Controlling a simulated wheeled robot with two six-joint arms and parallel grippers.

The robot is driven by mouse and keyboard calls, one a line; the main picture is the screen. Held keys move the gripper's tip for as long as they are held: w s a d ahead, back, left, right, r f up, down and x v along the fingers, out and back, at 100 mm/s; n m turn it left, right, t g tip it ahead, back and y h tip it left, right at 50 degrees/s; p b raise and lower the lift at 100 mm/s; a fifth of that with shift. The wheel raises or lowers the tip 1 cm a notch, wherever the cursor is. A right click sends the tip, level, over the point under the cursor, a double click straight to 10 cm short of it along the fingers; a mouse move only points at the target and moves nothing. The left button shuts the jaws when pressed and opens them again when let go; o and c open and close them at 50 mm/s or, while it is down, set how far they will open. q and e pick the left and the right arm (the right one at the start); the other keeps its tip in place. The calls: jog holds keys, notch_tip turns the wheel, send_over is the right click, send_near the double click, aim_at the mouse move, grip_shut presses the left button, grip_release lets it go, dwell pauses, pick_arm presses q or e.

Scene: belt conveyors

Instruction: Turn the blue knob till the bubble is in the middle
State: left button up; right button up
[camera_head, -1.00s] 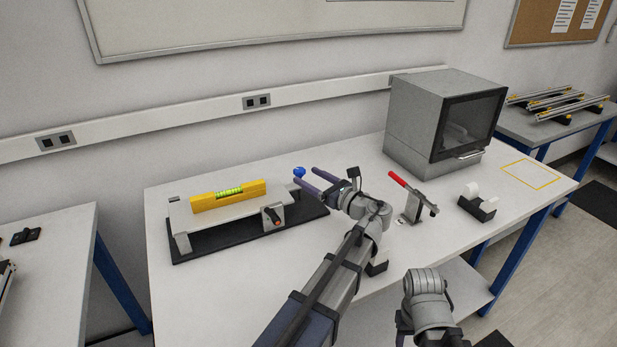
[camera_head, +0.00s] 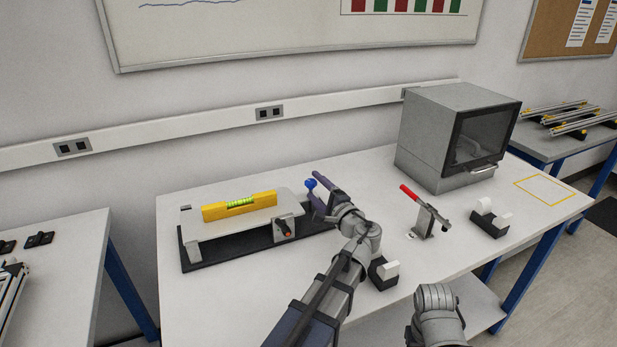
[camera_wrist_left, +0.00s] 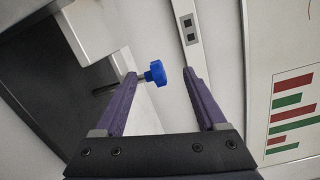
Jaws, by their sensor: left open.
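The blue knob (camera_head: 310,183) sits on a short stem at the right end of the levelling stand. My left gripper (camera_head: 314,188) is open, its fingers around the knob's place. In the left wrist view the knob (camera_wrist_left: 156,73) shows between the two fingertips, nearer the left finger, with a gap to the right one. I cannot tell whether the left finger touches the stem. The yellow spirit level (camera_head: 240,205) with a green vial (camera_head: 241,202) lies on the stand's pale plate (camera_head: 215,228). The bubble is too small to place. My right gripper is out of view.
The table's front left is clear.

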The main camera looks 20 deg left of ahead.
aim_at(309, 179)
pick_arm(q)
jog(key=n, duration=0.3)
jog(key=n+t, duration=0.1)
jog(key=shift+s+a+n+h, duration=0.1)
jog(key=shift+s+n+h, duration=0.2)
jog(key=shift+n+h, duration=0.1)
jog(key=n, duration=0.2)
jog(key=n+t+h, duration=0.1)
jog(key=n, duration=0.1)
jog(key=shift+s+n, duration=0.2)
jog(key=shift+n, duration=0.1)
jog(key=n, duration=0.3)
jog(key=n+t+h, duration=0.1)
jog(key=shift+s+r, duration=0.1)
jog(key=shift+s, duration=0.15)
jog(key=n, duration=0.2)
jog(key=n+h, duration=0.1)
jog(key=n, duration=0.1)
jog(key=shift+s+d+t, duration=0.15)
jog(key=shift+d+t, duration=0.1)
jog(key=shift+t, duration=0.15)
jog(key=x, duration=0.8)
jog(key=shift+s, duration=0.1)
grip_shut()
